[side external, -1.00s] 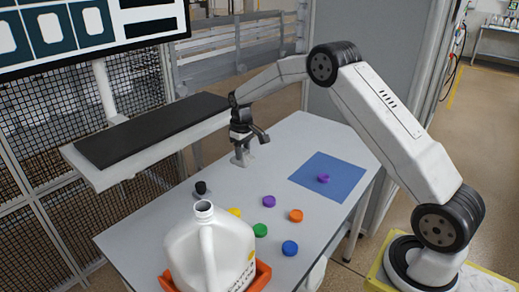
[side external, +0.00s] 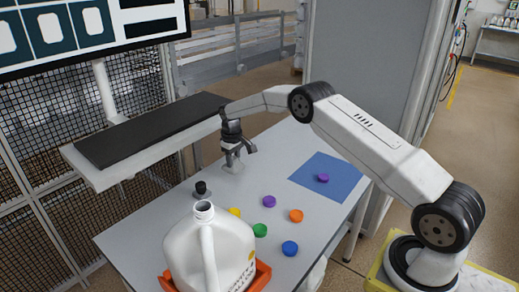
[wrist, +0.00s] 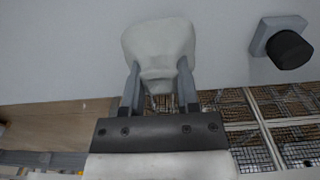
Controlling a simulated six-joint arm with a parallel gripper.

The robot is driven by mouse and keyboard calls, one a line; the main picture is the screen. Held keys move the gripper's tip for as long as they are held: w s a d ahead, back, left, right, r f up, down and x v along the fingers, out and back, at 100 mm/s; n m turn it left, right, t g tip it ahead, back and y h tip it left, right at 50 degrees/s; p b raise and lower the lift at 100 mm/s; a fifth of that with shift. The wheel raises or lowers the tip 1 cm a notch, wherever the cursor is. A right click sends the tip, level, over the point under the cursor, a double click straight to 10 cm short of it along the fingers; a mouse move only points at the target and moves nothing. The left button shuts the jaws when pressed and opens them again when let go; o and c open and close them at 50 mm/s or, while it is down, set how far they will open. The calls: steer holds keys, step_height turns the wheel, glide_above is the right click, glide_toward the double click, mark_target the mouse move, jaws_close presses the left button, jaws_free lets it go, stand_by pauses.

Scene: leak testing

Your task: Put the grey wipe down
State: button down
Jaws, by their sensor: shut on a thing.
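The grey wipe (wrist: 158,42) is a pale, soft, crumpled piece pinched between the two fingers of my gripper (wrist: 158,88) in the wrist view. In the side view the wipe (side external: 232,168) hangs under my gripper (side external: 237,154), over the far part of the grey table. I cannot tell whether its lower edge touches the tabletop. My gripper is shut on it.
A black knob on a grey base (side external: 201,188) stands left of the wipe. Several coloured caps, including a purple one (side external: 269,201), lie nearer. A white jug (side external: 185,258) stands in an orange tray (side external: 263,272). A blue mat (side external: 343,188) carries another purple cap (side external: 323,178).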

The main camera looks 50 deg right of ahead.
steer(key=shift+w, duration=0.1)
steer(key=shift+w+f, duration=0.1)
steer(key=shift+f, duration=1.65)
steer(key=shift+f, duration=0.15)
steer(key=shift+c, duration=1.7)
jaws_free()
steer(key=shift+r, duration=0.2)
step_height(320, 180, up, 12)
